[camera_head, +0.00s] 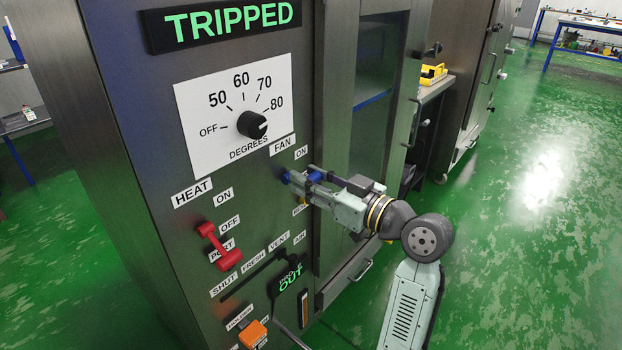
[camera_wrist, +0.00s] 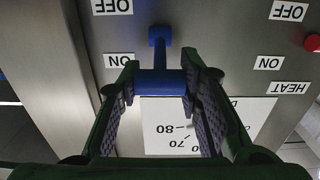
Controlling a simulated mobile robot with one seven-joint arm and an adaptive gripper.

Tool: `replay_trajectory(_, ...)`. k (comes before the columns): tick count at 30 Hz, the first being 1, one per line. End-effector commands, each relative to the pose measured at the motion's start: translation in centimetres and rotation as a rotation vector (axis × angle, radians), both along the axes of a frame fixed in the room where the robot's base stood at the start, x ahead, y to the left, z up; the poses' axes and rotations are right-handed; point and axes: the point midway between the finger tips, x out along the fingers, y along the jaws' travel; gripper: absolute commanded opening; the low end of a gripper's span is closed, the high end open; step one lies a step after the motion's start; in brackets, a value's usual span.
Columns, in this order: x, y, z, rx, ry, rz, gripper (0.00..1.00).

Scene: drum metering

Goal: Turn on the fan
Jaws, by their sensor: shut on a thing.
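The blue fan handle (camera_head: 285,177) sticks out from the steel panel below the FAN label (camera_head: 283,145). In the wrist view, which is upside down, the handle (camera_wrist: 160,82) is a blue T-shape with its crossbar between my two fingers. Its stem runs from a blue mount between the ON label (camera_wrist: 119,60) and the OFF label (camera_wrist: 112,7), and the crossbar lies on the ON side of that mount. My gripper (camera_head: 309,178) is shut on the handle and also shows in the wrist view (camera_wrist: 160,90). In the head view my fingers partly hide the handle and the label below.
A red heat handle (camera_head: 218,247) is at the lower left of the panel. A dial (camera_head: 252,125) points near 80, under a sign (camera_head: 222,22) reading TRIPPED. A black vent lever (camera_head: 288,272) and an orange part (camera_head: 252,334) lie below. A windowed door is right of the panel.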

Motion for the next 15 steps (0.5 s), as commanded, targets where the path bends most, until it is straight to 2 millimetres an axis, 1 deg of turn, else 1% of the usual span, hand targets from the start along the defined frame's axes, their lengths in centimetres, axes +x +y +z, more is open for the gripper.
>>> replay_trajectory(1, -0.01, 0.00, 0.01, 0.000, 0.000, 0.000, 0.20)
replay_trajectory(10, -0.01, 0.00, 0.01, 0.000, 0.000, 0.000, 0.00)
replay_trajectory(15, -0.01, 0.00, 0.01, 0.000, 0.000, 0.000, 0.00)
